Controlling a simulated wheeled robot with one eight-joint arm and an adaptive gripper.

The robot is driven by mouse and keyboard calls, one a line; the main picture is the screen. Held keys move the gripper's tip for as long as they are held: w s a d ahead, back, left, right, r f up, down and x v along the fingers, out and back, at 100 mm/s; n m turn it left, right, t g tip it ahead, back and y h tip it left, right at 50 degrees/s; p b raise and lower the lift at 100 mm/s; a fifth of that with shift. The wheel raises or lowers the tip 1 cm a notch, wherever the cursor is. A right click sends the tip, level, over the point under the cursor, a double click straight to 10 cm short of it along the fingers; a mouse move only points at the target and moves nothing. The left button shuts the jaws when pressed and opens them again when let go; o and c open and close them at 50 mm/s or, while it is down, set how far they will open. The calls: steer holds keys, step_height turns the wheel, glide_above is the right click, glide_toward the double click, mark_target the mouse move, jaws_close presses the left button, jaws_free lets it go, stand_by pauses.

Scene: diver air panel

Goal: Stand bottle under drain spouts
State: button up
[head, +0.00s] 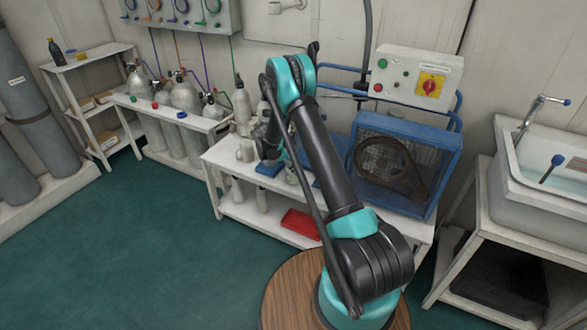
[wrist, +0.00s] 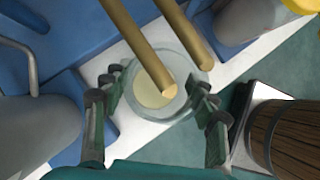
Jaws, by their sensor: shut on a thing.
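In the wrist view a round, clear bottle (wrist: 147,98) with pale yellowish contents is seen from above, on or just over a white surface (wrist: 218,82). My gripper (wrist: 158,96) has one finger on each side of the bottle and is shut on it. Two brass drain spouts (wrist: 138,46) come down from the top of the wrist view. I cannot tell the height between spouts and bottle. In the head view my arm largely hides the gripper.
Blue metal parts (wrist: 75,62) and a grey cylinder (wrist: 40,130) lie close on the left in the wrist view. In the head view, the white bench (head: 222,160) also carries a blue caged compressor (head: 425,150).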

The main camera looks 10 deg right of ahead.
steer(key=shift+f, duration=0.25)
steer(key=o, duration=1.2)
steer(key=w+v, duration=0.1)
steer(key=v, duration=1)
steer(key=s+d+r+m+y, duration=0.2)
steer(key=s+d+r+m, duration=0.2)
steer(key=s+r, duration=0.45)
steer(key=s+d+r+m+t+y, duration=0.15)
steer(key=s+d+r+m, duration=0.35)
steer(key=s, duration=0.5)
steer(key=s+d+m+t+y, duration=0.1)
steer(key=s+m+y, duration=0.2)
steer(key=s+m, duration=0.7)
steer(key=s, duration=1.3)
steer(key=shift+m+t, duration=0.35)
steer(key=shift+m, duration=0.05)
